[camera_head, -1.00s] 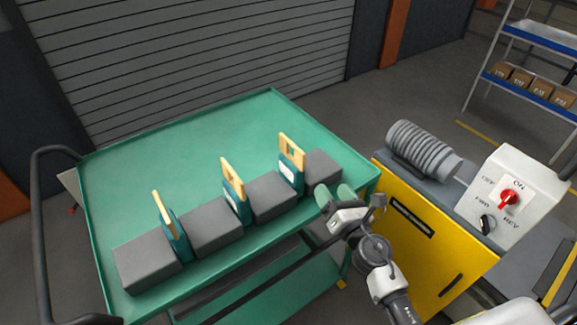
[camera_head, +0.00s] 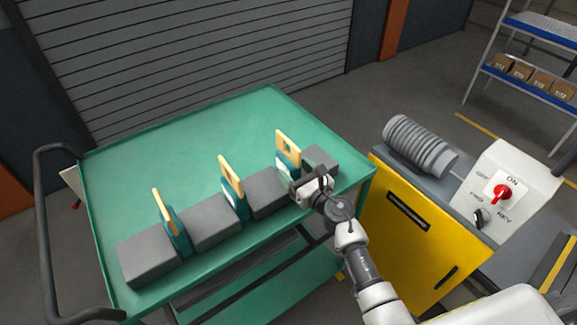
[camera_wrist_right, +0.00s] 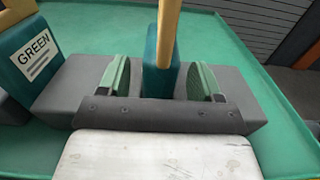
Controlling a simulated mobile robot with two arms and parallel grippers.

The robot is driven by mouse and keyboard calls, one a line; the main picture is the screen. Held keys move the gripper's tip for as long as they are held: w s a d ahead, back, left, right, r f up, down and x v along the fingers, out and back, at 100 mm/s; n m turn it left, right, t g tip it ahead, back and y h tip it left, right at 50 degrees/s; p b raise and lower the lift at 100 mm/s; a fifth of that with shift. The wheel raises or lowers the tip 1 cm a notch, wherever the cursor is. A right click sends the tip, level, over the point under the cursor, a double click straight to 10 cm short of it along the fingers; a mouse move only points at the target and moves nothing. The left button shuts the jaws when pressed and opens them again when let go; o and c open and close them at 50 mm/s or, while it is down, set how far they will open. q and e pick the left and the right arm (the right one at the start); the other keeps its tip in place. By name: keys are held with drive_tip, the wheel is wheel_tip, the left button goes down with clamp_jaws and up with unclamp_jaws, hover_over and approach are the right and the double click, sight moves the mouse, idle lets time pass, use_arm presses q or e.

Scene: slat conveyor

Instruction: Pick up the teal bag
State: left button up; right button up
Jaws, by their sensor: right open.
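Three teal bags with yellow handles stand upright between dark grey blocks on the green cart: a left one (camera_head: 180,238), a middle one (camera_head: 240,206) and a right one (camera_head: 281,160). My right gripper (camera_head: 300,180) is at the right bag and partly hides it. In the right wrist view, the open fingers of this gripper (camera_wrist_right: 161,80) are on either side of a teal bag (camera_wrist_right: 160,55) with its yellow handle above. I cannot tell whether they touch it. A neighbouring bag (camera_wrist_right: 25,55) there bears a label reading GREEN. My left gripper is not in view.
Grey blocks (camera_head: 210,222) flank the bags closely on the cart (camera_head: 190,140). The cart's far half is clear. A yellow machine (camera_head: 405,235) with a grey ribbed part and a switch box (camera_head: 505,190) stands close at the right. A shelf with boxes is beyond.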

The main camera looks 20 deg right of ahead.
drive_tip(key=shift+x, duration=0.75)
drive_tip(key=shift+w+a, duration=0.25)
drive_tip(key=shift+w, duration=0.25)
drive_tip(key=shift+s, duration=0.1)
drive_tip(key=shift+c, duration=1)
drive_tip(key=c, duration=0.9)
